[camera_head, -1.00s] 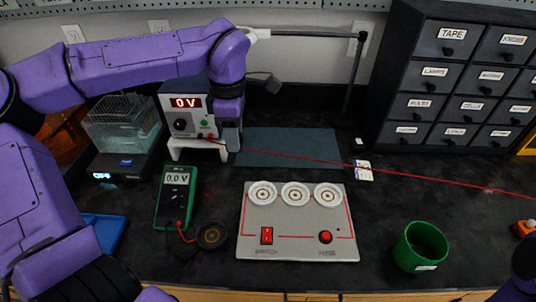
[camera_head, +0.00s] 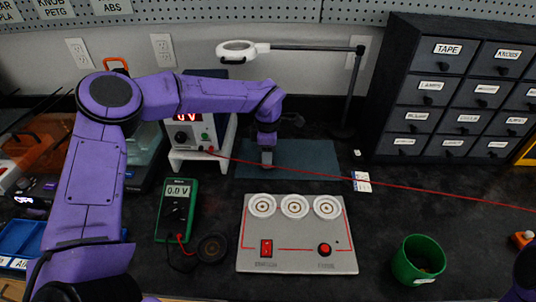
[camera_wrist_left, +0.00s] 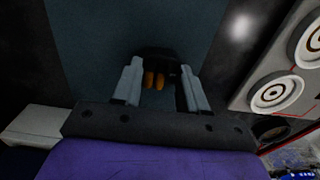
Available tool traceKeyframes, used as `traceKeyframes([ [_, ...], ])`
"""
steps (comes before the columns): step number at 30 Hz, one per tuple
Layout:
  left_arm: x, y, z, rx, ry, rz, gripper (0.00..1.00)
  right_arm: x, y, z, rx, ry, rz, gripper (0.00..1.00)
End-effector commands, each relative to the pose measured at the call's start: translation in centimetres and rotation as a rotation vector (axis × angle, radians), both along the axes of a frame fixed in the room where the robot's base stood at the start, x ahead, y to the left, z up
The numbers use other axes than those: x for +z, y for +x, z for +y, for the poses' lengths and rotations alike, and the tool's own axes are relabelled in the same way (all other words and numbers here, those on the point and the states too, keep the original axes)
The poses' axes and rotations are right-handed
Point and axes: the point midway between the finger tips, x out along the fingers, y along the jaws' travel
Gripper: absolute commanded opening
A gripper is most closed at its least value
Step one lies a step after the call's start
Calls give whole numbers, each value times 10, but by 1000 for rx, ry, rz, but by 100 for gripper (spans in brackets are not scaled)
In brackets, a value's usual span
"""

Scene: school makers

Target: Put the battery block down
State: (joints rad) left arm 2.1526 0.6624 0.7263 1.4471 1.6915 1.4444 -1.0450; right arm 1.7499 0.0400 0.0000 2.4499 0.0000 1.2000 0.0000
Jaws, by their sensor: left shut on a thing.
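My left gripper (camera_head: 267,160) points down over the left part of the dark blue-grey mat (camera_head: 310,158) behind the white circuit panel. In the left wrist view its two grey fingers (camera_wrist_left: 162,85) are shut on a dark block with orange parts, the battery block (camera_wrist_left: 153,79). The block is mostly hidden by the gripper in the head view. I cannot tell whether it touches the mat (camera_wrist_left: 85,45). My right gripper is not in view.
The panel (camera_head: 296,240) with three round sockets lies in front of the mat. A power supply (camera_head: 187,135) stands to the left, a green multimeter (camera_head: 177,212) in front of it. A red wire (camera_head: 400,188) crosses the bench. A green cup (camera_head: 418,260) stands right.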

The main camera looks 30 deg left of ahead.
Motion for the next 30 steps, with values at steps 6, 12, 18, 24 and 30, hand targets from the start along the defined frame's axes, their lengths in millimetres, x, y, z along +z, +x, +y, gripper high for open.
traceKeyframes([
  [6, -4, 0, 0, 0, 0, 1, 6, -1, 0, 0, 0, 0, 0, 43],
  [12, -3, 0, 0, 0, 0, 1, 68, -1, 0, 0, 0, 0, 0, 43],
  [18, -1, 0, 0, 0, 0, 0, 68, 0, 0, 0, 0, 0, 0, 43],
  [24, 34, 0, 0, 1, -1, -4, 68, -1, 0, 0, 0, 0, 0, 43],
  [30, 87, 0, 0, 1, 1, -3, 68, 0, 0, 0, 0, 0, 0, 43],
])
